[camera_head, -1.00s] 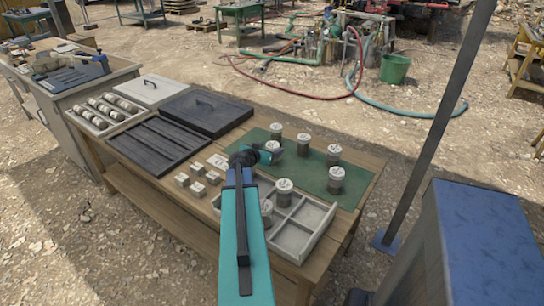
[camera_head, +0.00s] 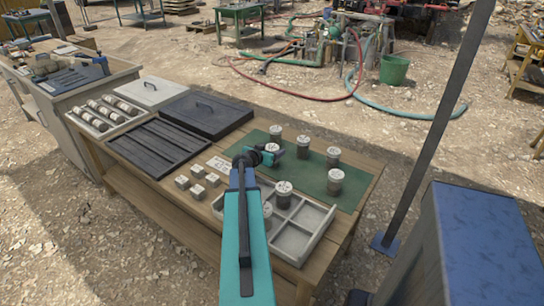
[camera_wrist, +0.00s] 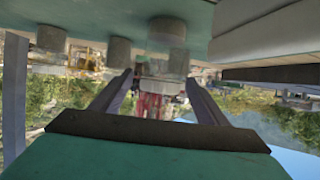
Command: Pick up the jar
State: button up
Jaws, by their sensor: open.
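Several grey jars with pale marked lids stand upright on the green mat (camera_head: 313,170). One jar (camera_head: 276,133) is at the mat's back, two more (camera_head: 333,156) (camera_head: 335,182) are on the right, and one (camera_head: 283,193) is at the front edge. Another (camera_head: 267,212) stands in the divided tray. My gripper (camera_head: 275,156) is over the mat's left part, beside a jar it partly hides (camera_head: 272,148). In the wrist view, which appears upside down, the open fingers (camera_wrist: 160,88) are apart, with a jar (camera_wrist: 178,62) beyond them. I cannot tell which jar that is.
Small pale blocks (camera_head: 198,172) and a black ribbed tray (camera_head: 160,143) lie to the left. A metal post (camera_head: 440,130) and a blue-topped box (camera_head: 490,235) stand to the right.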

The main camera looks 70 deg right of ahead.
jog(key=shift+p+x, duration=0.7)
jog(key=shift+x, duration=0.35)
jog(key=shift+p+x, duration=0.6)
jog(key=shift+x, duration=0.95)
jog(key=shift+r, duration=0.1)
jog(key=c, duration=1.4)
jog(key=shift+r, duration=0.15)
notch_tip(320, 180, up, 10)
jog(key=b, duration=0.1)
jog(key=shift+b, duration=0.4)
